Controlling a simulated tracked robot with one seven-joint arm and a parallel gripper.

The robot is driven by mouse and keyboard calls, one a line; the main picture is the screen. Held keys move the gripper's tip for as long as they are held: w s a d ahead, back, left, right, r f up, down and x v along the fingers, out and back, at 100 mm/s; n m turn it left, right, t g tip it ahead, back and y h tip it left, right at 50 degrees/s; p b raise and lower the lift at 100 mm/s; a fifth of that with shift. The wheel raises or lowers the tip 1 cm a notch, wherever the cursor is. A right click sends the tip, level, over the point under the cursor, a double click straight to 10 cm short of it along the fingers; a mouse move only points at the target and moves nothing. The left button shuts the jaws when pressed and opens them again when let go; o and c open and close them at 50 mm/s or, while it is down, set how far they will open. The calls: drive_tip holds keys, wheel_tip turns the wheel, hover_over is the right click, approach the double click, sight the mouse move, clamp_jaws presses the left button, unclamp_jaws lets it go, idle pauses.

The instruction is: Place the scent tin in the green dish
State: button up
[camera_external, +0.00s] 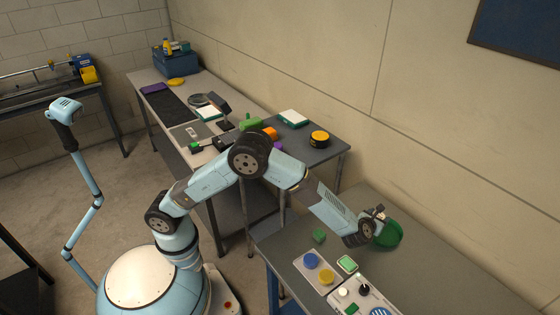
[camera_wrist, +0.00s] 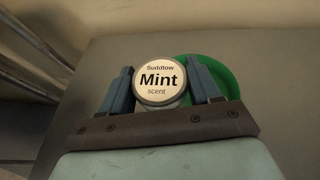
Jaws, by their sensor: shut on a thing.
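The scent tin (camera_wrist: 159,81) is a round tin with a cream label reading "Suddlow Mint scent". In the wrist view it sits between the two blue fingers of my gripper (camera_wrist: 160,92), which is shut on it. The green dish (camera_wrist: 217,67) shows behind and to the right of the tin, partly hidden by the tin and the right finger. In the external view the green dish (camera_external: 388,236) lies on the near grey table, with my gripper (camera_external: 378,214) at its left edge. I cannot tell the tin's height above the dish.
On the near table (camera_external: 290,243) are a green block (camera_external: 319,236), a tray with blue (camera_external: 311,260) and yellow (camera_external: 326,276) round things, and a control panel (camera_external: 352,296). The wall stands behind. The table right of the dish is clear.

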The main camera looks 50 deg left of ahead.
drive_tip(key=shift+w+d+f, duration=0.1)
drive_tip(key=shift+w+f, duration=0.1)
drive_tip(key=shift+f, duration=1.65)
drive_tip(key=shift+f, duration=0.6)
drive_tip(key=o, duration=1.1)
drive_tip(key=shift+r, duration=0.1)
drive_tip(key=shift+r, duration=0.25)
drive_tip(key=v, duration=1.2)
drive_tip(key=shift+r, duration=0.4)
